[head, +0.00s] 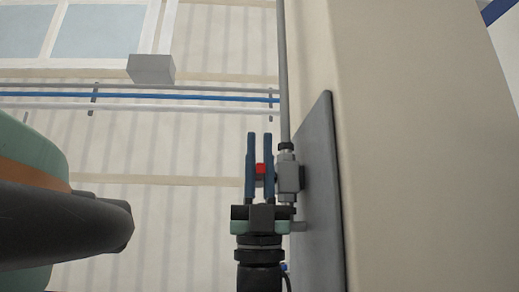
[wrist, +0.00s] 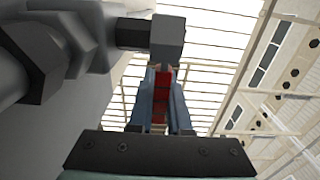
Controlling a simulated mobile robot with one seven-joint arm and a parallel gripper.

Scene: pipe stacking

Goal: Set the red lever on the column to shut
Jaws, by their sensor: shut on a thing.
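The red lever (head: 261,169) shows as a small red patch between the two blue fingers of my gripper (head: 259,137) in the head view. The fingers are shut on it, one on each side. In the wrist view the lever (wrist: 163,90) is a red strip running lengthwise between the fingers (wrist: 161,112), below a grey valve block (wrist: 167,40). The grey valve body (head: 289,176) is just right of my gripper, on a vertical pipe (head: 284,80) beside the column (head: 420,150). The fingers hide much of the lever, and I cannot tell its setting.
A dark grey plate (head: 322,200) is fixed to the column, close to the right of my gripper. Horizontal pipes, one blue (head: 180,97), run along the ribbed wall behind. The space left of my gripper looks clear.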

